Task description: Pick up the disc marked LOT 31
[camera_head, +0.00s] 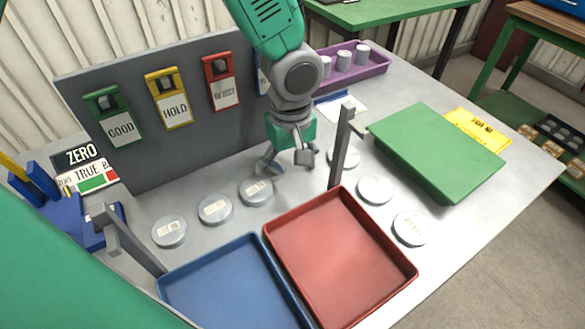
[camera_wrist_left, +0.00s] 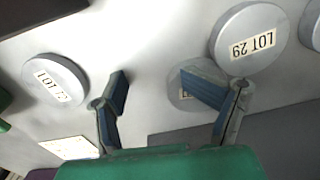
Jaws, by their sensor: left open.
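The wrist view shows a disc marked LOT 29 (camera_wrist_left: 250,40), a disc whose number I cannot read (camera_wrist_left: 55,80), and a round grey shape partly behind a finger. I cannot read LOT 31 anywhere.
A blue tray (camera_head: 235,240) and a red tray (camera_head: 277,222) lie in front. Grey posts (camera_head: 341,145) rise beside the trays. A panel with GOOD, HOLD and REJECT tags (camera_head: 190,130) stands behind. A green slab (camera_head: 435,150) and a purple tray (camera_head: 383,65) are right.

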